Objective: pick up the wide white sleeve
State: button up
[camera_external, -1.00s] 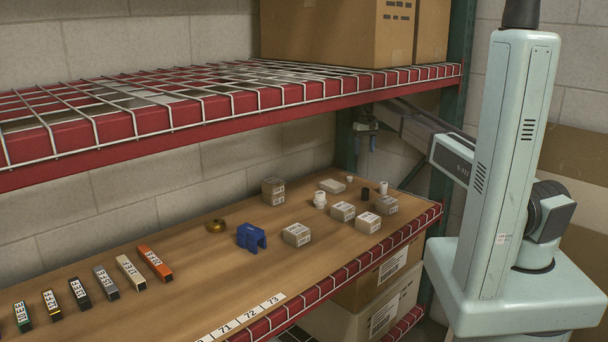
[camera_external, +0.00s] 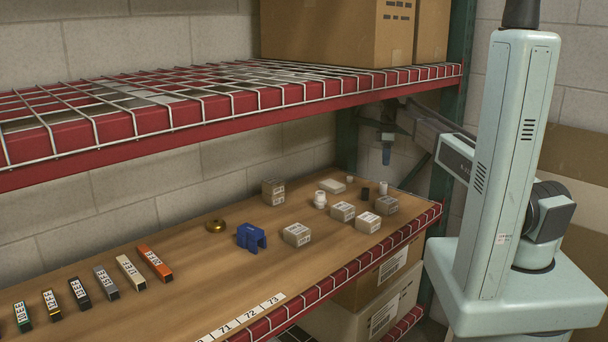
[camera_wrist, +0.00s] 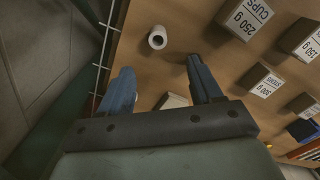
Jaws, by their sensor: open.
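A short white hollow sleeve (camera_external: 383,188), which I take for the wide one, stands on the wooden shelf near its far right end. In the wrist view the sleeve (camera_wrist: 157,38) shows its dark hole and lies beyond my fingertips. My gripper (camera_external: 387,157) hangs above the shelf's far right end, fingers down, clear of the sleeve. In the wrist view my gripper (camera_wrist: 160,66) has its blue fingers apart with nothing held. A smaller white piece (camera_external: 350,179) and a wider stepped white piece (camera_external: 320,199) stand to the left.
A dark cylinder (camera_external: 365,194) stands just left of the sleeve. A labelled box (camera_external: 386,205) is close in front, with several more boxes nearby. A blue holder (camera_external: 251,237) and brass ring (camera_external: 216,226) lie farther left.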

aim_at(384, 183)
jog(key=shift+n, duration=0.4)
jog(key=shift+w+f, duration=0.2)
jog(key=shift+f, duration=6.7)
jog(key=shift+c, duration=0.2)
jog(key=c, duration=1.1)
